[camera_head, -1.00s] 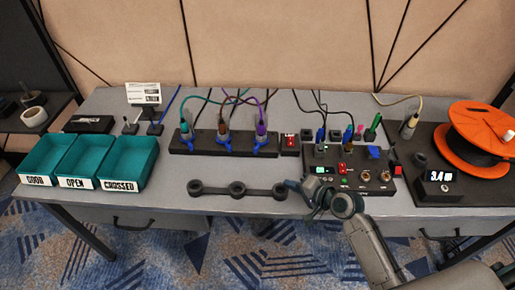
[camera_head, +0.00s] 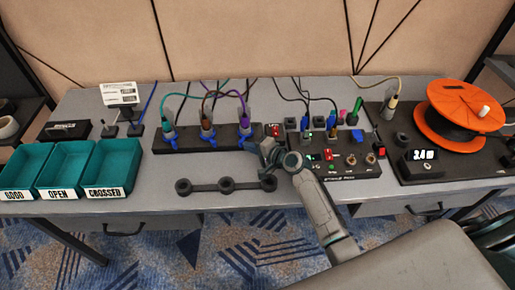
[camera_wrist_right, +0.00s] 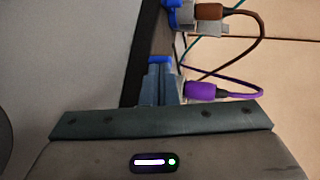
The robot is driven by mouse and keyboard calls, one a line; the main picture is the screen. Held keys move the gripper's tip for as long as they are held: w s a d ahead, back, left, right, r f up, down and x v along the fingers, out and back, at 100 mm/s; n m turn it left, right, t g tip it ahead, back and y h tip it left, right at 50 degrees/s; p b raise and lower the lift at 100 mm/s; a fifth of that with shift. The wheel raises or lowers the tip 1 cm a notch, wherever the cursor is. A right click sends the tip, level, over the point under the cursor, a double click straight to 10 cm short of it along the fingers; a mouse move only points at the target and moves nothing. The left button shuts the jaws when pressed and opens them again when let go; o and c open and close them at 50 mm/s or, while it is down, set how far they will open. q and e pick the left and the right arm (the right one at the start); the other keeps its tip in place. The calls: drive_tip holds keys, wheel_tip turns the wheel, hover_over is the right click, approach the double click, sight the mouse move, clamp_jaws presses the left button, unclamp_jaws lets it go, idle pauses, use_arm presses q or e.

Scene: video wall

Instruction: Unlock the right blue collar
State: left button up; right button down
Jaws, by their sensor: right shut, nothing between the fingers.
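Three connectors stand in a black strip, each with a blue collar: teal at left, brown in the middle, purple at right. The right blue collar (camera_head: 246,131) sits at the base of the purple connector (camera_head: 243,110). In the right wrist view the right blue collar (camera_wrist_right: 160,60) shows just beyond the fingertips, partly hidden by them, with the purple connector (camera_wrist_right: 205,90) beside them. My right gripper (camera_head: 264,148) is shut and empty, close by the collar at the strip's right end. I cannot tell whether it touches the collar. My left gripper is out of view.
The black strip (camera_head: 207,148) lies left of a black test box (camera_head: 345,170) with switches and knobs. A loose three-ring bar (camera_head: 203,188) lies in front. Teal trays (camera_head: 120,160) stand at left, an orange spool (camera_head: 462,105) at right. Cables rise behind the connectors.

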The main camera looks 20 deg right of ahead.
drive_tip(key=shift+w+a, duration=0.1)
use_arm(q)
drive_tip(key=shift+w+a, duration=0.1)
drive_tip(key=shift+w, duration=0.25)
use_arm(e)
drive_tip(key=shift+a+r+m+h+p, duration=0.2)
drive_tip(key=shift+a+m+h+p, duration=0.25)
drive_tip(key=shift+p, duration=0.65)
drive_tip(key=shift+w+a+t+h, duration=0.1)
drive_tip(key=shift+a+t+h, duration=0.1)
drive_tip(key=shift+t+h, duration=0.1)
drive_tip(key=shift+w+a+f, duration=0.1)
drive_tip(key=shift+a+f, duration=0.1)
drive_tip(key=shift+a, duration=0.15)
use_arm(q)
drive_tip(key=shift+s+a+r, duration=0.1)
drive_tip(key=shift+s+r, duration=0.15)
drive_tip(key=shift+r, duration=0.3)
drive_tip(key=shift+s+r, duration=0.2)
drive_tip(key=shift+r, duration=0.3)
use_arm(e)
drive_tip(key=shift+d, duration=0.25)
